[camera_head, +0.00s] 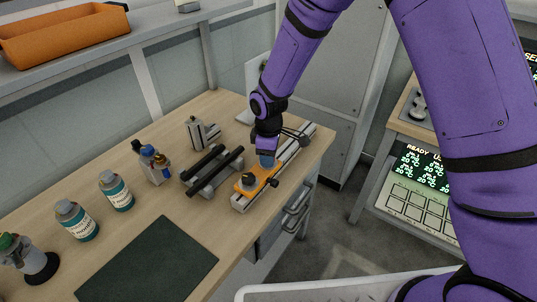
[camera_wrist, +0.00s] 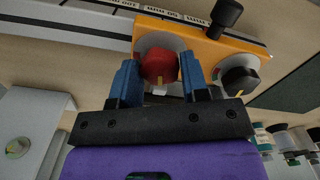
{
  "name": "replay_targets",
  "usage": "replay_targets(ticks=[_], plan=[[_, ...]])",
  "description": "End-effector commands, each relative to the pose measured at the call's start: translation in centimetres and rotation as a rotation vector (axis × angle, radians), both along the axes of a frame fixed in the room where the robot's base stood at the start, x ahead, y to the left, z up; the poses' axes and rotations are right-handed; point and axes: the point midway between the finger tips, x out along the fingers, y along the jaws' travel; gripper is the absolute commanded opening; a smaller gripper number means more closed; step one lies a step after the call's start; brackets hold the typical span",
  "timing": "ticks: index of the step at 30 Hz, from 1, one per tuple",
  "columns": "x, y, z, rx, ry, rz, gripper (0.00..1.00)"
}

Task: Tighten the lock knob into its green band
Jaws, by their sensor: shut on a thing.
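The red knob sits over a pale round dial on an orange carriage (camera_wrist: 205,46). In the head view my gripper (camera_head: 267,161) reaches down onto the orange carriage (camera_head: 262,177) on the rail, hiding the red knob. A black knob with a yellow mark (camera_wrist: 240,79) stands to the right on the carriage, and a black side knob (camera_wrist: 228,14) sticks out from its edge. I cannot make out a green band.
The carriage rides a grey rail (camera_head: 240,203) with a printed scale near the bench's right edge. Black bars on a stand (camera_head: 212,172), a grey block (camera_head: 203,132) and several bottles (camera_head: 116,190) stand to the left. A dark green mat (camera_head: 150,262) lies in front.

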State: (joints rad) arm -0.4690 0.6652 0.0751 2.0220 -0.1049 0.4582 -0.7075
Motion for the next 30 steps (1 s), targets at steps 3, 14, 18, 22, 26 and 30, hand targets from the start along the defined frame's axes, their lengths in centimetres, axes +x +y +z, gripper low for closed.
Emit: replay_targets(ticks=[3, 14, 18, 22, 26, 30], plan=[[0.0, 0.03, 0.03, 0.0, -0.001, -0.06, 0.18], [-0.01, 0.03, 0.04, 0.0, -0.001, -0.314, 0.18], [-0.04, 0.07, 0.05, 0.001, 0.0, -0.396, 0.18], [-0.05, 0.08, 0.05, 0.001, -0.001, -0.449, 0.18], [-0.04, 0.08, 0.05, 0.001, -0.001, -0.485, 0.18], [-0.02, 0.07, 0.06, 0.001, -0.001, -0.503, 0.18]])
